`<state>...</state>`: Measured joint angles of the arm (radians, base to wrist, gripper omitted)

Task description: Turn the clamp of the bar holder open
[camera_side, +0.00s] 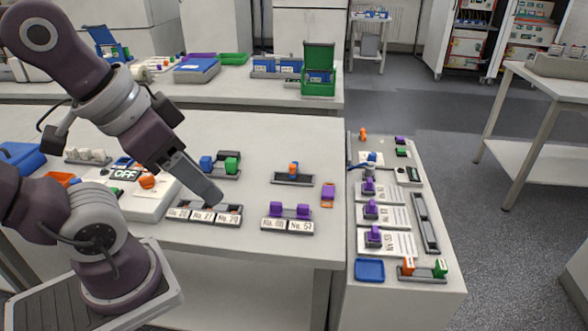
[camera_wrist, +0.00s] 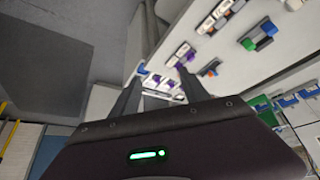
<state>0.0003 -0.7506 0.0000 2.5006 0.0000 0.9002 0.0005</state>
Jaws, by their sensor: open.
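A dark holder with an upright orange piece (camera_side: 293,169) stands on the main bench, right of my gripper (camera_side: 217,199). It looks like the bar holder, but its clamp is too small to make out for certain. An orange piece on a holder (camera_wrist: 208,68) also shows in the wrist view, just right of the right finger. My gripper, open in the wrist view (camera_wrist: 160,92), has its two fingers apart with nothing held between them. In the side view its tip is over the row of labelled holders (camera_side: 203,214), and the gap to them cannot be judged.
A holder with two purple pieces (camera_side: 290,210) stands near the front edge. A holder with blue and green pieces (camera_side: 222,164) is behind my gripper. A purple-orange piece (camera_side: 328,195) lies to the right. The side bench (camera_side: 350,300) carries purple clamps and a blue tray (camera_side: 370,270).

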